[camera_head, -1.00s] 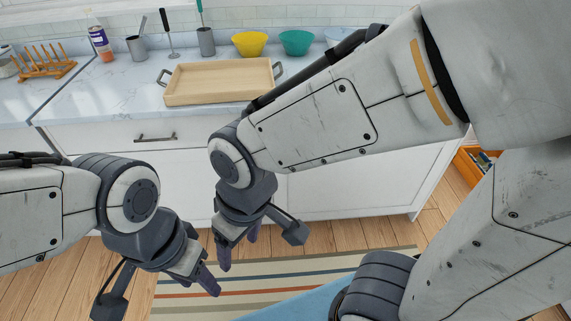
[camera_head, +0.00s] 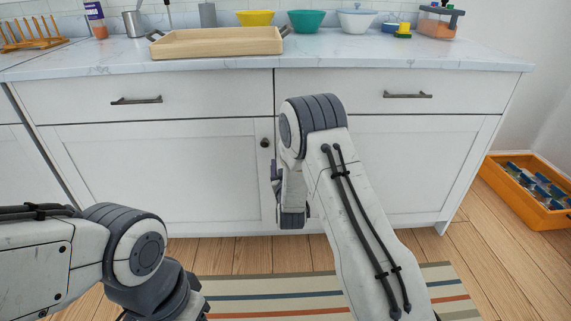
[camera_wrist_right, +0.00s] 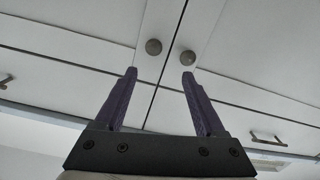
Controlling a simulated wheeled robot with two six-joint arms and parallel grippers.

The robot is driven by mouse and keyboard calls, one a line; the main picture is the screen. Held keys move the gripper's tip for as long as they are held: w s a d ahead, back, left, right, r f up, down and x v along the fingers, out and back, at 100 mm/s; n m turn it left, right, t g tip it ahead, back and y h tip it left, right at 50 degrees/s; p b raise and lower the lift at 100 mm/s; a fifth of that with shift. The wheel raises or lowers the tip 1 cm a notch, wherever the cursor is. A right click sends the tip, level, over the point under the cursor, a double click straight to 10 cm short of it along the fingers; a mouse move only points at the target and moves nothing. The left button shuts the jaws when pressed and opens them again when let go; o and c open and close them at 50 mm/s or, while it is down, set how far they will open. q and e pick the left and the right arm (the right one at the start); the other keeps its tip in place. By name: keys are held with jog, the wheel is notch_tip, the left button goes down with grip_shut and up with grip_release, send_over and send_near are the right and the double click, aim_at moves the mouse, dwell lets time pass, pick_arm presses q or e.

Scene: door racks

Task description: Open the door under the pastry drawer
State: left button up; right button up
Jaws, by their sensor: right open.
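White cabinet doors sit under two drawers; both doors look shut. The left door (camera_head: 165,175) has a dark round knob (camera_head: 265,143) at its upper right corner. The right door (camera_head: 405,165) is partly hidden behind my right arm, and its knob is hidden in the head view. My right gripper (camera_wrist_right: 160,73) is open and empty. In the right wrist view both knobs appear beyond its fingertips, one knob (camera_wrist_right: 153,47) between the finger lines and the other (camera_wrist_right: 188,57) near the right fingertip. My left gripper's fingers are out of frame. Nothing marks which drawer is the pastry drawer.
The left drawer (camera_head: 75,100) and right drawer (camera_head: 455,93) have bar handles and are shut. A wooden tray (camera_head: 215,43) and bowls stand on the counter. An orange crate (camera_head: 520,195) is on the floor at right. A striped rug (camera_head: 250,296) lies in front.

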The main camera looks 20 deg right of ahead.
pick_arm(q)
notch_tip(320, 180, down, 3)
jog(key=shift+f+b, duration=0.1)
jog(key=shift+b, duration=1.1)
pick_arm(e)
jog(key=d+x, duration=0.1)
jog(key=x, duration=0.9)
jog(key=shift+w+d+f, duration=0.2)
grip_shut()
